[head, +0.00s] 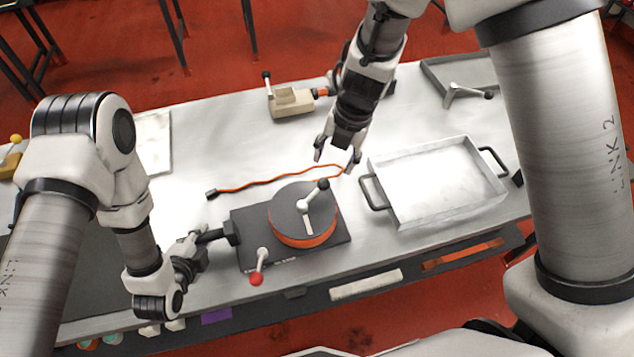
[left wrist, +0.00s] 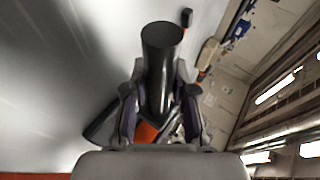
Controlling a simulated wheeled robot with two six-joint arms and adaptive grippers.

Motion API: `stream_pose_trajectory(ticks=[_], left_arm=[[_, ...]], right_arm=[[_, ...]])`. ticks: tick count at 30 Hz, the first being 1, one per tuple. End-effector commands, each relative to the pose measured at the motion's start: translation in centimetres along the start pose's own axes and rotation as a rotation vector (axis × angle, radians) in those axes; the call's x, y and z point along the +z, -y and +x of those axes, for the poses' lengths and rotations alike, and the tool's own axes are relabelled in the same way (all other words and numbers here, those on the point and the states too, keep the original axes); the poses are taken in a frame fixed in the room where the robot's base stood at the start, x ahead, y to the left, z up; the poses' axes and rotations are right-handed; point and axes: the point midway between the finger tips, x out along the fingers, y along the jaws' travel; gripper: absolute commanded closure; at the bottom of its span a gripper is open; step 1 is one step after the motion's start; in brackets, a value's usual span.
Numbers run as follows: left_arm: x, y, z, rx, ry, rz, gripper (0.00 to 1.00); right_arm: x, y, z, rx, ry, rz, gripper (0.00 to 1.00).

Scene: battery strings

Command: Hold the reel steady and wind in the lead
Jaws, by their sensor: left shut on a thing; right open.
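The reel (head: 287,215) is a dark drum with orange lead wound around its side, on a dark base plate (head: 338,236). A crank with a black knob (head: 322,184) lies across its top. A lever with a red knob (head: 257,279) is at the front. My left gripper (head: 203,238) is shut on the reel's black side handle (head: 222,235); the handle also shows in the left wrist view (left wrist: 160,62). The loose orange lead (head: 262,182) runs behind the reel to a black plug (head: 211,194). My right gripper (head: 336,161) is open and empty, above the lead's right bend.
A grey metal tray (head: 440,215) with black handles stands right of the reel. A beige clamp-like device (head: 291,101) is at the back. The bench (head: 215,145) is clear behind the lead.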

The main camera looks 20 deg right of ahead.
Motion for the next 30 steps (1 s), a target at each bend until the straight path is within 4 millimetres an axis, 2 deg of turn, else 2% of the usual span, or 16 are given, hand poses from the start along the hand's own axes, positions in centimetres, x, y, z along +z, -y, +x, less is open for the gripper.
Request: stream_pose_trajectory(ticks=[1,5,8,15,18,22,29,30], left_arm=[[-0.1,-0.9,-0.1,0.024,-0.003,0.001,1.0],[-0.1,-1.0,-0.1,0.024,-0.003,0.001,1.0],[-0.1,-0.9,-0.1,0.024,-0.003,0.001,1.0],[-0.1,-0.9,-0.1,0.023,-0.003,0.001,1.0],[-0.1,-0.9,-0.1,0.023,-0.003,0.001,1.0],[-0.1,-0.9,-0.1,0.023,-0.003,0.001,1.0],[-0.1,-0.9,-0.1,0.023,-0.002,0.001,1.0],[-0.1,-0.9,-0.1,0.023,-0.002,0.001,1.0]], right_arm=[[0.4,-0.1,-0.2,-0.004,0.017,-0.032,0.43],[0.7,-0.2,0.7,-0.009,0.025,-0.054,0.43],[0.6,-0.1,2.6,-0.011,0.021,-0.051,0.43],[0.7,0.0,8.4,-0.01,0.021,-0.048,0.43],[0.8,0.0,10.2,-0.009,0.021,-0.049,0.43],[0.8,0.0,11.4,-0.009,0.023,-0.049,0.43],[0.8,0.0,11.6,-0.008,0.023,-0.049,0.43],[0.8,0.0,11.6,-0.008,0.023,-0.049,0.46]])
